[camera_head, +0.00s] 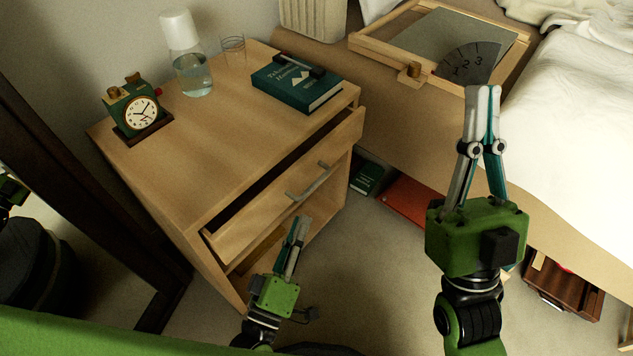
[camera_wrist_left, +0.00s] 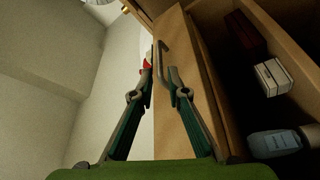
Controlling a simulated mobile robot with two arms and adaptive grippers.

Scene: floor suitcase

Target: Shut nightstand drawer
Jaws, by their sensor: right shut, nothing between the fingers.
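The wooden nightstand (camera_head: 175,180) stands left of centre in the head view. Its upper drawer (camera_head: 260,205) is pulled partly out, with a dark gap along its top edge. The metal drawer handle (camera_head: 310,187) is on the drawer front; it also shows in the left wrist view (camera_wrist_left: 161,58). My left gripper (camera_head: 303,220) is just in front of and below the handle. In the left wrist view its fingers (camera_wrist_left: 160,78) are apart with the handle near their tips; contact is unclear. My right gripper (camera_head: 483,92) is shut and empty, over the bed side.
A green clock (camera_head: 140,110), water carafe (camera_head: 192,75), glass (camera_head: 233,50) and teal book (camera_head: 295,83) are on the nightstand top. An open compartment with boxes (camera_wrist_left: 272,76) and a bottle (camera_wrist_left: 274,143) shows in the left wrist view.

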